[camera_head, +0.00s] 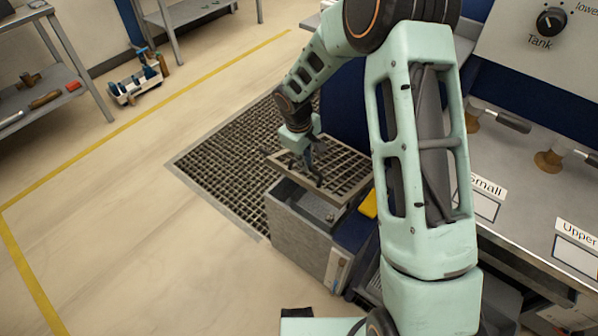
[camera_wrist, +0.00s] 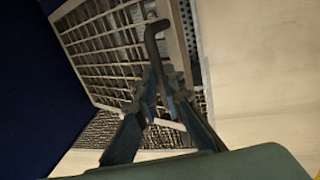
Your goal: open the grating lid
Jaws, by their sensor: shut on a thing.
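The grating lid (camera_head: 348,172) is a framed metal grid above a grey box (camera_head: 290,218). It also shows in the wrist view (camera_wrist: 112,48). Its near edge stands clear of the box rim, and part of the box's inside shows below it. The lid looks raised; its exact tilt is hard to tell. My gripper (camera_head: 312,166) is at the lid's left part. In the wrist view my gripper (camera_wrist: 162,82) is shut on the dark bent handle (camera_wrist: 153,38) of the lid. The far side of the lid is partly hidden behind my arm.
A floor grating (camera_head: 225,155) lies left of and behind the box. A yellow object (camera_head: 369,204) sits at the box's right side. A workbench (camera_head: 540,190) with labels and valves stands at the right. A tool caddy (camera_head: 135,85) and open floor (camera_head: 110,200) are at the left.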

